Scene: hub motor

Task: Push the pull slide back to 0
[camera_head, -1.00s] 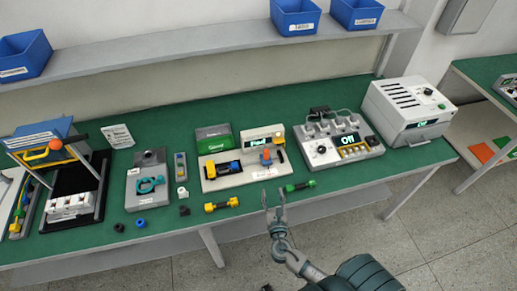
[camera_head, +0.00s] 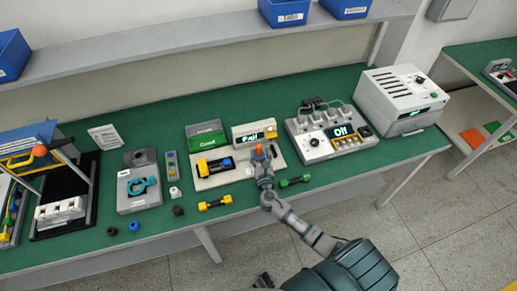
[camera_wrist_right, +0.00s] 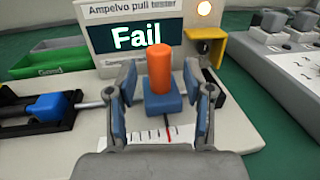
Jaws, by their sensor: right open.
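The pull slide is a blue block with an upright orange post (camera_head: 258,152), on the white pull tester (camera_head: 208,182). In the right wrist view, the orange post (camera_wrist_right: 160,68) and blue block (camera_wrist_right: 161,97) stand between the fingers of my open right gripper (camera_wrist_right: 160,103). One finger is on each side, with visible gaps to the post. A printed scale with a red mark (camera_wrist_right: 168,133) lies in front of the block; its numbers are unreadable. The tester display (camera_wrist_right: 136,37) reads "Fail". My right gripper (camera_head: 262,167) also shows in the head view. My left gripper cannot be clearly made out.
A blue-and-black clamp (camera_wrist_right: 48,107) is left of the slide, with a green bin (camera_head: 205,138) behind it. Yellow (camera_head: 214,202) and green (camera_head: 295,181) dumbbell-shaped parts lie near the front edge. A white box reading "Off" (camera_head: 313,148) stands to the right.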

